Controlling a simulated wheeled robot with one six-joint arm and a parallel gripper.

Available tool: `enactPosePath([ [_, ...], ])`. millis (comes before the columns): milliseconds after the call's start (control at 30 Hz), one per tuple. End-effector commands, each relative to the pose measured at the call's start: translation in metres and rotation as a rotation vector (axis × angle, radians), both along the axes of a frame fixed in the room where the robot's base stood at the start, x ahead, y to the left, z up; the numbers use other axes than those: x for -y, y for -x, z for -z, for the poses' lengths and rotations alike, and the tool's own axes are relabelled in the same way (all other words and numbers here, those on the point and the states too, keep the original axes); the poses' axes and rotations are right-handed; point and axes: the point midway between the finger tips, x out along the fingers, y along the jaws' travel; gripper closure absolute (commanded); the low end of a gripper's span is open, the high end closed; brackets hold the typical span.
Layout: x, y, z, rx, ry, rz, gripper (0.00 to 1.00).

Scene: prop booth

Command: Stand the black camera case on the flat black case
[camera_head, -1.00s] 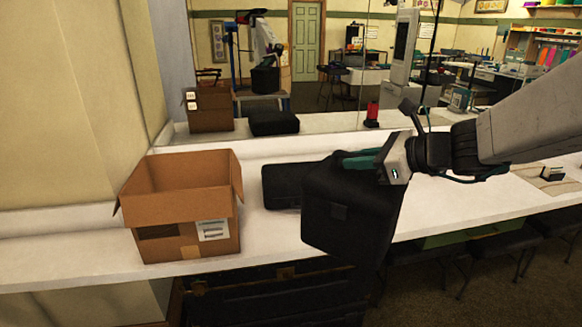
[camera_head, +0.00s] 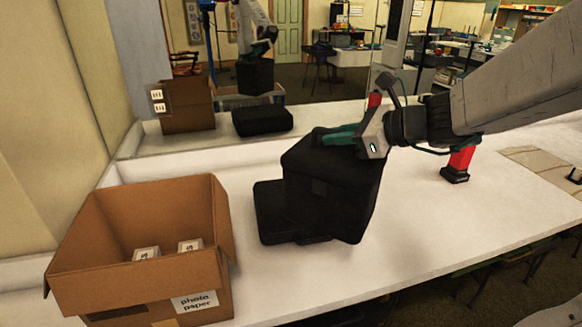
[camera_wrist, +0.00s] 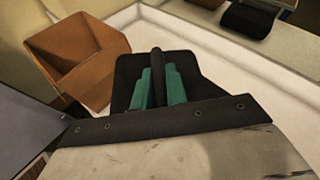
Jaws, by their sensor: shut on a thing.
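The black camera case (camera_head: 335,195) is a boxy case, held roughly upright with a slight tilt. My gripper (camera_head: 336,136) is shut on the handle at its top; the green fingers (camera_wrist: 158,86) close around the dark handle in the wrist view, above the case's black top (camera_wrist: 190,66). The flat black case (camera_head: 268,212) lies on the white counter, behind the camera case and showing at its left, partly hidden by it. In the mirror the held case appears higher than the flat case, with space between. The front view does not show the exact height gap.
An open cardboard box (camera_head: 140,260) with small white packs inside stands at the left; it also shows in the wrist view (camera_wrist: 75,55). A red and black object (camera_head: 460,162) stands at the right. The mirror runs along the back.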

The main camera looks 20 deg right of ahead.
Motion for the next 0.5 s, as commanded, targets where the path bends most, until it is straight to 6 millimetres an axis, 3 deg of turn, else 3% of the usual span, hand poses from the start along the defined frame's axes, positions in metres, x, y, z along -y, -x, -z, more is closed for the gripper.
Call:
enactPosePath([
  [267, -0.002, -0.043, 0.004, -0.002, -0.001, -0.002, 1.0],
  [500, -0.007, -0.1, 0.009, -0.001, -0.002, -0.003, 1.0],
])
